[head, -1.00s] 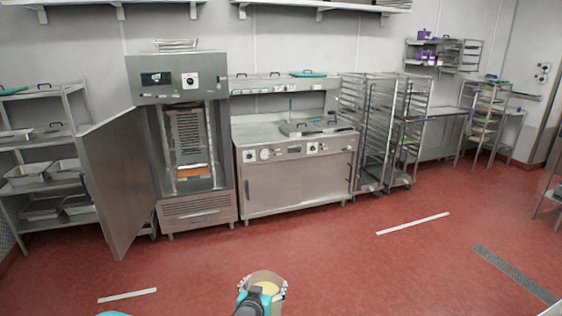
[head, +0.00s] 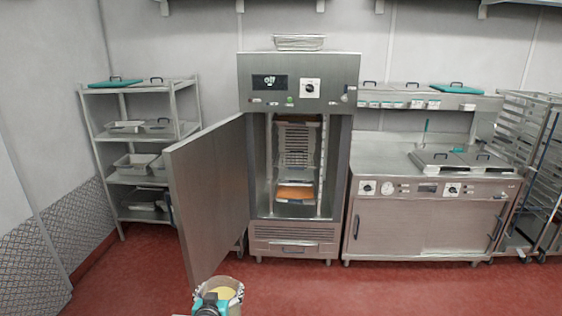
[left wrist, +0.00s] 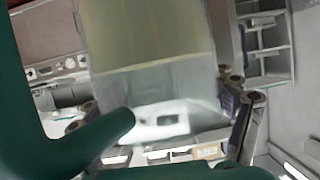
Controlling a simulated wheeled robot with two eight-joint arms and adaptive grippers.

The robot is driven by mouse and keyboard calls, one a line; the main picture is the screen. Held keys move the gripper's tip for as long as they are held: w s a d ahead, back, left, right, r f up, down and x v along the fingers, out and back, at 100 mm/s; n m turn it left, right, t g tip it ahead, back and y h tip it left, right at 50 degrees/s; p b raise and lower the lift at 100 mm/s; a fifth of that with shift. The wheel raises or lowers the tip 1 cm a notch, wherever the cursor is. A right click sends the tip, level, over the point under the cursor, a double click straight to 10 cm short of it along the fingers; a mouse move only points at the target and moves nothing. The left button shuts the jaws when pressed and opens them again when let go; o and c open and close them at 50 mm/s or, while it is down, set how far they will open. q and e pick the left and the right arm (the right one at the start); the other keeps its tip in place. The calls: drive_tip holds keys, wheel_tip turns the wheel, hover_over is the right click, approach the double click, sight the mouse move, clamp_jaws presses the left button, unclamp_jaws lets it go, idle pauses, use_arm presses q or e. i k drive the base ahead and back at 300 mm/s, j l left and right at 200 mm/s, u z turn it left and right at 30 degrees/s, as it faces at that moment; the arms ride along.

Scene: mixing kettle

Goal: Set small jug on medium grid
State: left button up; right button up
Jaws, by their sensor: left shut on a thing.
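The small jug (head: 227,287), a pale see-through vessel with yellow contents, is at the bottom of the head view. My left gripper (head: 211,301) is shut on it and holds it upright in front of the open cabinet. In the left wrist view the jug (left wrist: 155,70) fills the middle, large and blurred, between the fingers. Inside the open steel cabinet (head: 300,235) are wire racks (head: 297,145) and a brown-orange tray (head: 295,192). I cannot tell which of these, if any, is the medium grid. My right gripper is not in view.
The cabinet's door (head: 210,190) stands open towards me on the left. A shelf unit (head: 125,205) with trays is at the far left. A steel counter unit (head: 425,230) and tall rack trolley (head: 535,170) stand to the right. Red floor (head: 330,290) in front is clear.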

sight(296, 163)
drive_tip(key=i+z, duration=0.1)
drive_tip(key=i, duration=0.85)
drive_tip(key=i+j, duration=0.2)
drive_tip(key=i, duration=0.7)
drive_tip(key=i+j+z, duration=0.1)
drive_tip(key=i+z, duration=0.25)
drive_tip(key=i, duration=0.2)
drive_tip(key=i+j+z, duration=0.2)
drive_tip(key=i+z, duration=0.15)
drive_tip(key=i, duration=0.15)
drive_tip(key=i+j+z, duration=0.35)
drive_tip(key=i, duration=0.15)
drive_tip(key=i+j, duration=0.1)
drive_tip(key=i, duration=0.15)
